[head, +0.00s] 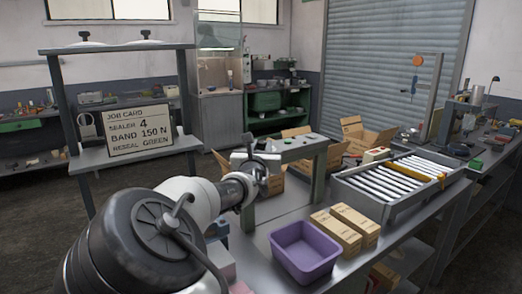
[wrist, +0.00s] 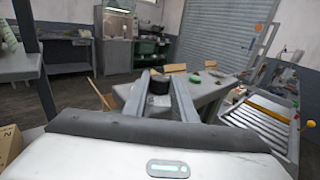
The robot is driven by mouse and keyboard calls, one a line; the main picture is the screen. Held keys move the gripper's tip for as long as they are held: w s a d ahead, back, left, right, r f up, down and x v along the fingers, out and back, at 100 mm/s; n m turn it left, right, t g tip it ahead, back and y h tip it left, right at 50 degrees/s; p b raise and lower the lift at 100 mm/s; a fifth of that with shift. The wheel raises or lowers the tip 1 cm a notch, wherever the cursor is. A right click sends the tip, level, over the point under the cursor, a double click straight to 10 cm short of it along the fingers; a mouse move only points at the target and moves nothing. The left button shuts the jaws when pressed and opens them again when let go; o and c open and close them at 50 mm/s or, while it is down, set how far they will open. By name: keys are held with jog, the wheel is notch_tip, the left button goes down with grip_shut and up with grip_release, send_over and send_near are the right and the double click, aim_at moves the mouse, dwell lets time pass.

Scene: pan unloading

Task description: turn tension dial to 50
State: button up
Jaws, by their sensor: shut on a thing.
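The tension dial (wrist: 159,84) shows in the wrist view as a dark round knob between the two grey fingers of my gripper (wrist: 158,92). My gripper is shut on it. In the head view my gripper (head: 262,163) is at the near end of the grey strapping frame (head: 316,147), and the dial there is hidden or too small to make out. No scale or number on the dial can be read. The job card (head: 140,129) on the shelf stand reads "SEALER 4", "BAND 150 N" and "RESEAL GREEN".
A purple bin (head: 304,251) and two brown boxes (head: 345,229) stand on the bench before the frame. A roller conveyor (head: 395,185) lies to the right. Open cartons (head: 365,137) stand behind. My arm covers the lower left of the head view.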

jog(key=n+y+b, duration=0.1)
jog(key=n+y, duration=0.1)
jog(key=y, duration=0.1)
jog(key=d+n+y+b, duration=0.1)
jog(key=n+y+b, duration=0.1)
jog(key=y, duration=0.2)
jog(key=shift+w+d+f+n+g, duration=0.1)
jog(key=shift+d+n+g, duration=0.1)
jog(key=shift+n+g, duration=0.2)
jog(key=n+g+y+b, duration=0.1)
jog(key=y, duration=0.1)
jog(key=n+g+y+b, duration=0.1)
jog(key=n+y, duration=0.1)
jog(key=n+g+y+b, duration=0.1)
jog(key=y, duration=0.1)
jog(key=shift+w+d+f+b, duration=0.1)
jog(key=shift+w+d+b, duration=0.1)
jog(key=shift+d+b, duration=0.15)
jog(key=n+g+y, duration=0.3)
jog(key=shift+w+d+b, duration=0.1)
jog(key=shift+w+b, duration=0.1)
jog(key=shift+b, duration=0.15)
jog(key=shift+w+r+n+g+y+p, duration=0.15)
jog(key=shift+n+g+y+p, duration=0.2)
jog(key=shift+n+g+y, duration=0.65)
jog(key=shift+r+n+g+y+p, duration=0.1)
jog(key=shift+n+g+y+p, duration=0.35)
jog(key=shift+g, duration=0.95)
jog(key=shift+n+g, duration=0.3)
jog(key=shift+n, duration=0.05)
